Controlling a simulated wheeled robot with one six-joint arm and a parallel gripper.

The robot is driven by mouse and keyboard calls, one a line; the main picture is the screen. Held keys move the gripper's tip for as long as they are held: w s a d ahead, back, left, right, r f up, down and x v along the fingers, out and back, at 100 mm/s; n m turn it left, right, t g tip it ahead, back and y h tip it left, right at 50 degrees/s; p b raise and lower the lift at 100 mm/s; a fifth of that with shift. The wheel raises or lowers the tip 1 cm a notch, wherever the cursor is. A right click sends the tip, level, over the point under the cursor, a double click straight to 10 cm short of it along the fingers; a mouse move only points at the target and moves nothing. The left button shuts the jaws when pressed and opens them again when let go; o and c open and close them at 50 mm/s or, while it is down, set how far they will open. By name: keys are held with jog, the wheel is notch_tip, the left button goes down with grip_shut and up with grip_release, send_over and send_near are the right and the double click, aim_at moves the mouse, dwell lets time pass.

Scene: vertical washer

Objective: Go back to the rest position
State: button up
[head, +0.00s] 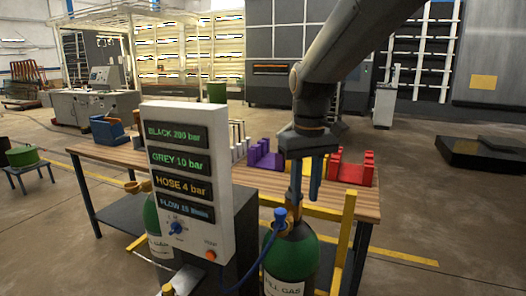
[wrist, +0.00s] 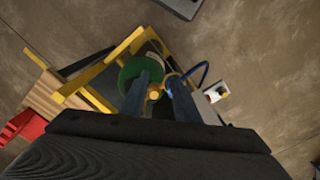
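My gripper (head: 305,190) points down in the head view, above and slightly right of the green gas cylinder (head: 290,256) and its blue valve top (head: 281,214). In the wrist view its two fingers (wrist: 160,80) stand apart, with nothing visibly held between them. The brass fitting (wrist: 154,93) of the cylinder shows in the gap, beyond the fingers. I cannot tell the exact distance to the valve, but the fingertips look close to it.
A panel (head: 187,180) with labels and a knob stands left of the cylinder. A yellow frame (head: 341,240) is at its right. A blue hose (head: 256,262) runs from the valve. Behind is a wooden table (head: 255,182) with purple (head: 264,157) and red (head: 352,170) holders. Open floor lies right.

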jog(key=s+d+f+m, duration=0.2)
jog(key=s+d+f, duration=0.3)
jog(key=f, duration=0.3)
jog(key=s+d+f+m+t+b, duration=0.1)
jog(key=s+d+f, duration=0.3)
jog(key=s+f, duration=0.4)
jog(key=shift+d+f+m, duration=0.15)
jog(key=shift+d+m, duration=0.2)
jog(key=shift+m, duration=0.25)
jog(key=shift+s, duration=0.1)
